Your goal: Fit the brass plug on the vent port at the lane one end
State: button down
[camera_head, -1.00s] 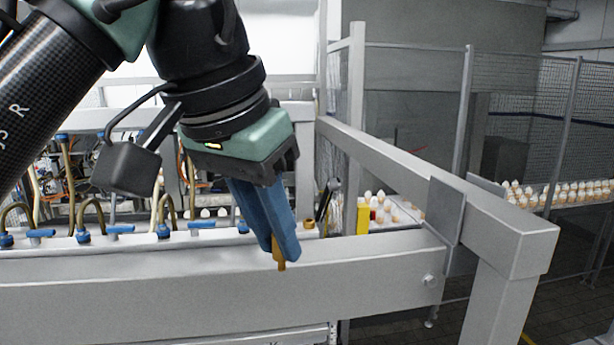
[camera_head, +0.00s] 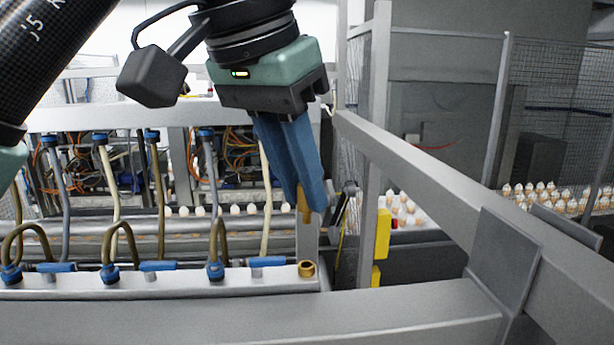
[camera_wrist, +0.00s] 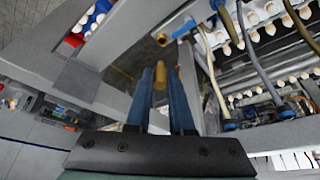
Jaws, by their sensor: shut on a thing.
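My gripper (camera_head: 306,198) has blue fingers and is shut on the brass plug (camera_head: 304,208), whose lower end sticks out below the fingertips. In the wrist view the plug (camera_wrist: 160,77) shows between the two fingers. The vent port (camera_head: 306,268) is an open brass ring at the right end of the white manifold rail. In the head view the plug hangs above the port with a clear gap, slightly tilted. A brass fitting (camera_wrist: 184,28), which looks like the port, shows beyond the plug in the wrist view.
Blue valves and hose fittings (camera_head: 215,268) line the rail to the left of the port. A grey beam (camera_head: 400,318) runs in front, and another (camera_head: 430,185) slants off to the right.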

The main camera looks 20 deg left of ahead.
jog(key=shift+a, duration=0.1)
jog(key=shift+w+f, duration=0.1)
jog(key=shift+f, duration=0.2)
jog(key=shift+f+b, duration=0.65)
jog(key=shift+f, duration=0.85)
jog(key=shift+p, duration=0.4)
jog(key=shift+f+b, duration=0.8)
jog(key=shift+f, duration=0.4)
dwell(1.3)
